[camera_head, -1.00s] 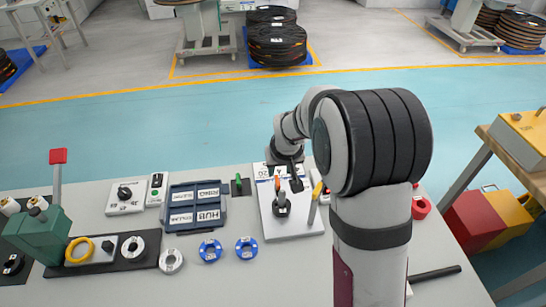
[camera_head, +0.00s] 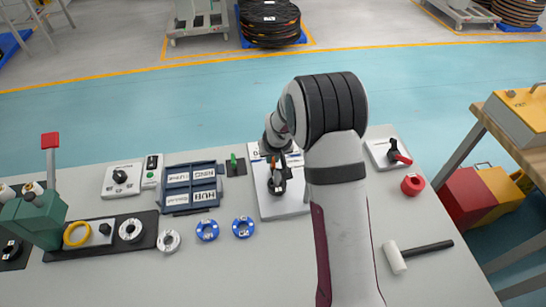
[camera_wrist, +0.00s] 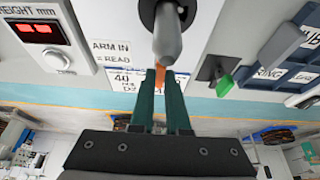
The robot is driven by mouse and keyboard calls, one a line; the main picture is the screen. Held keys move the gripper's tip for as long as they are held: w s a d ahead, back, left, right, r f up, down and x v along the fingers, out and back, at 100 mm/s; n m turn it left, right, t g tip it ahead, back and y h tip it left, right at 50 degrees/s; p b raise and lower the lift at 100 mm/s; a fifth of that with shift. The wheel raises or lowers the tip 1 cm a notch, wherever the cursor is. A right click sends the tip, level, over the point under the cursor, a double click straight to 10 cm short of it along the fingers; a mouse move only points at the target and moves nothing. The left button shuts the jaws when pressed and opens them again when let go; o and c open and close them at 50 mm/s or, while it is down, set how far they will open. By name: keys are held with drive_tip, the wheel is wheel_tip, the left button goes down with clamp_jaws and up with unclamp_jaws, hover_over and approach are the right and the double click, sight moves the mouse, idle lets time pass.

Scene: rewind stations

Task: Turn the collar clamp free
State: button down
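On the pale station plate (camera_head: 290,207), a dark round clamp base (camera_head: 276,187) stands with an orange lever (camera_head: 274,160) rising by it. In the wrist view, a grey rounded post (camera_wrist: 167,36) sits in a dark collar at the top centre, and the orange lever (camera_wrist: 160,77) shows just below it. My gripper (camera_wrist: 160,84) has two dark green fingers close together, with a narrow gap and the lever at their tips. I cannot tell whether they press on it. In the head view my gripper (camera_head: 280,168) is over the clamp and hides part of it.
A height readout (camera_wrist: 43,33) with red digits is at the wrist view's upper left. A green-handled switch (camera_wrist: 225,84) and a blue labelled tray (camera_head: 192,185) lie left of the plate in the head view. Blue rings (camera_head: 207,230) lie in front; a mallet (camera_head: 420,250) lies right.

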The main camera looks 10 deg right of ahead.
idle(0.3)
drive_tip(key=shift+n+y, duration=0.3)
drive_tip(key=shift+n, duration=0.5)
drive_tip(key=c, duration=0.9)
unclamp_jaws()
